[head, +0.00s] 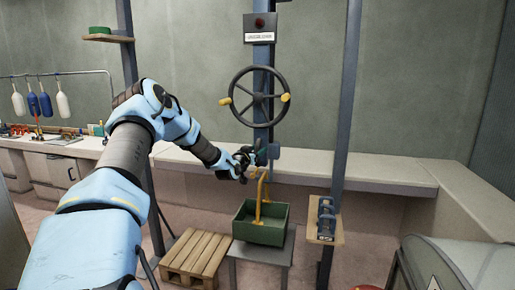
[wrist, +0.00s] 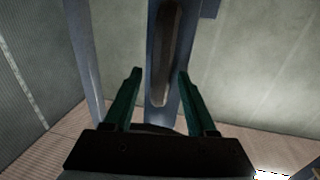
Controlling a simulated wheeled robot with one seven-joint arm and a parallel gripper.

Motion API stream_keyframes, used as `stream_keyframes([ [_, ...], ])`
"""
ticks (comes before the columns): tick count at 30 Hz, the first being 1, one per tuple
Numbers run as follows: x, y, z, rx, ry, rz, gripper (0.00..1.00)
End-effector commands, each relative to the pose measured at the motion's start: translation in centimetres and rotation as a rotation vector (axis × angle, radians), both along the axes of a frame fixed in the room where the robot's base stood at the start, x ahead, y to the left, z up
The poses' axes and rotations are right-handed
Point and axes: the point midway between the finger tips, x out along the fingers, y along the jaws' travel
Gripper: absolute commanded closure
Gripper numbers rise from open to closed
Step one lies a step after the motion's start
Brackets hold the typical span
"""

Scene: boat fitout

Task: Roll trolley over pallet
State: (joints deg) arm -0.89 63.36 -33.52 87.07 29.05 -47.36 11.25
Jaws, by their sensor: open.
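A wooden pallet (head: 196,255) lies on the floor, left of a small grey stand. I cannot pick out a trolley for certain in either view. My gripper (head: 256,157) is in front of the blue-grey post, below the handwheel and above a green box (head: 261,222) with an upright yellow handle (head: 260,198). In the wrist view my gripper (wrist: 159,74) is open, its two green fingers apart with nothing held. A long dark bar (wrist: 167,50) on a grey post shows beyond and between the fingertips; I cannot tell what it is.
A dark handwheel (head: 259,97) with yellow knobs is on the post, under a sign (head: 258,37). The green box is on the small grey stand (head: 262,250). A wooden shelf (head: 325,232) holds dark parts at right. A long bench (head: 370,168) runs behind.

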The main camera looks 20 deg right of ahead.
Motion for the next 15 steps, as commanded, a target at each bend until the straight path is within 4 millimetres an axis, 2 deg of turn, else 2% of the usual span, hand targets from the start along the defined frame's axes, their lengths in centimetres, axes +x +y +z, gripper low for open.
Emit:
stream_keyframes([
  [8, 0.13, -0.11, 0.01, 0.001, -0.001, 0.000, 0.43],
  [15, 0.12, -0.10, 0.00, 0.001, -0.001, 0.000, 0.69],
])
